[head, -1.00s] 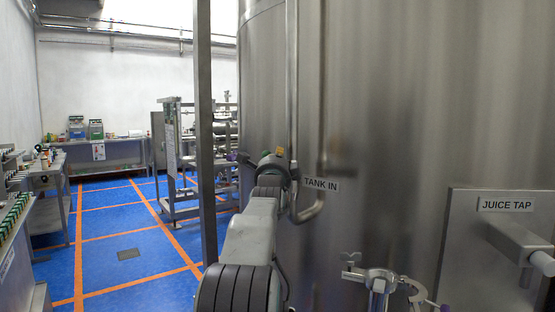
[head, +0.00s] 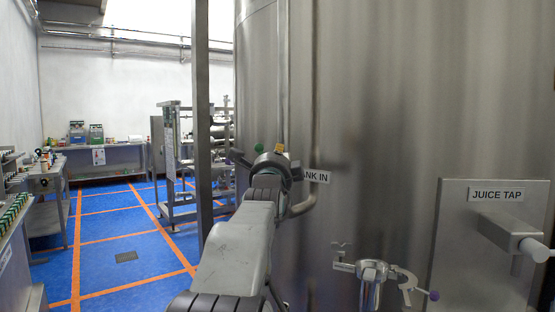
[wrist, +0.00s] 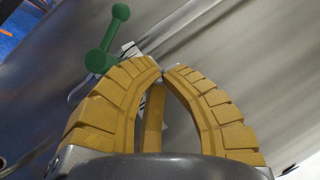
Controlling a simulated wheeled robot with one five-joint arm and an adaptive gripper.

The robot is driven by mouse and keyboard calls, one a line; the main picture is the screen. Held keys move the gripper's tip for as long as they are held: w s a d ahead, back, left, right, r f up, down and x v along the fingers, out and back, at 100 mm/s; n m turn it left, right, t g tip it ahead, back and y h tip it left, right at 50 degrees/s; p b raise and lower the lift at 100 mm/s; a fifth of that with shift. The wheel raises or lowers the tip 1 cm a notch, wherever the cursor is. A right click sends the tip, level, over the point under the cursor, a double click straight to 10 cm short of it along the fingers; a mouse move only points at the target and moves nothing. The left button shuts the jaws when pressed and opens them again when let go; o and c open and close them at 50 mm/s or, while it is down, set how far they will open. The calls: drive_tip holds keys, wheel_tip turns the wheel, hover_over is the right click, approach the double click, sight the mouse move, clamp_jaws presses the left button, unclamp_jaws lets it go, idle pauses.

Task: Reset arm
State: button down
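My gripper (wrist: 162,72) has yellow ribbed fingers whose tips meet in the wrist view, with nothing visible between them. In the head view my arm reaches forward along the tank, and only a bit of yellow (head: 279,148) shows at its far end. A green handle with a round knob (wrist: 120,12) lies just beyond the fingertips, left of them in the wrist view. I cannot tell whether the fingers touch it. A green knob (head: 259,148) also shows beside the arm's end in the head view.
The large steel tank (head: 400,90) fills the right side, close to my arm. A clamp-like valve (head: 372,272) and the juice tap (head: 512,236) stick out from it. A steel post (head: 202,110) stands left of the arm. Blue floor (head: 125,225) is clear further left.

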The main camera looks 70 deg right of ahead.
drive_tip(key=shift+s+a, duration=0.3)
drive_tip(key=shift+a, duration=0.65)
drive_tip(key=shift+w, duration=0.1)
